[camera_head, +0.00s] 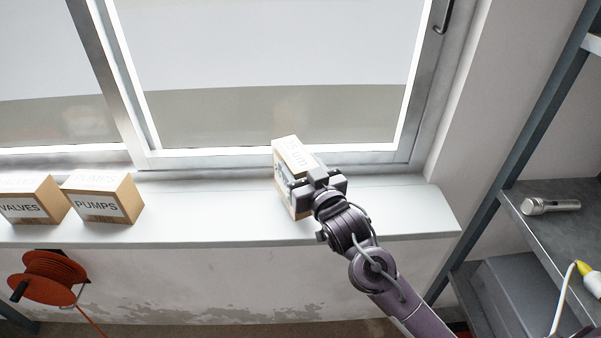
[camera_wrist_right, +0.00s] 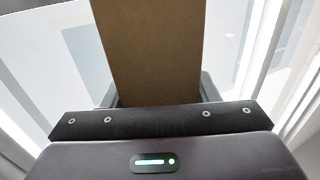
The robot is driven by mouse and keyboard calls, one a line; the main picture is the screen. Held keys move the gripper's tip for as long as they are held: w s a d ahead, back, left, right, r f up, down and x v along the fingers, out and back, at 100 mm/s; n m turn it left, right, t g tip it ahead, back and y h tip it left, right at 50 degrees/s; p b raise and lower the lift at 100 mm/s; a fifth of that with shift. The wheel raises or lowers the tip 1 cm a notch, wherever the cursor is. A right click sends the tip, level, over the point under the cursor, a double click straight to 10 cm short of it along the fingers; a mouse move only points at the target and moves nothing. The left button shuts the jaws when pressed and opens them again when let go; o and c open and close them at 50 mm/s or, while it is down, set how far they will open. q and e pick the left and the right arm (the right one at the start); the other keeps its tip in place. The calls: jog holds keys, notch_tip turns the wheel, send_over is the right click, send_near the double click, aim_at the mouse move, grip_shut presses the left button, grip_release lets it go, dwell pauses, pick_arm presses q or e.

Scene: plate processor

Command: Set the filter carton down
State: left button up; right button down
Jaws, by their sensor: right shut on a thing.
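A small brown carton with a white label (camera_head: 293,153) is at the window sill (camera_head: 220,212), near the window frame. Its label text is too small and partly covered to read. My right gripper (camera_head: 312,182) is shut on this carton. In the right wrist view the carton's plain brown side (camera_wrist_right: 150,50) stands between the fingers. I cannot tell whether the carton's bottom touches the sill. My left gripper is not in view.
A carton marked PUMPS (camera_head: 100,197) and one marked VALVES (camera_head: 30,200) stand on the sill at left. The sill between them and my gripper is clear. An orange cable reel (camera_head: 48,276) hangs below. A grey shelf (camera_head: 560,235) with a flashlight (camera_head: 550,205) stands right.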

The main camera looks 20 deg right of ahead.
jog(key=shift+f, duration=1.05)
jog(key=c, duration=0.5)
grip_release()
jog(key=shift+f, duration=0.2)
jog(key=shift+s, duration=0.1)
jog(key=s+b, duration=0.1)
jog(key=s, duration=0.3)
jog(key=s+d+b, duration=0.1)
jog(key=s, duration=0.3)
jog(key=s+b, duration=0.1)
jog(key=s, duration=0.2)
jog(key=shift+s+d+r, duration=0.1)
jog(key=shift+s+d, duration=0.05)
jog(key=shift+s, duration=0.25)
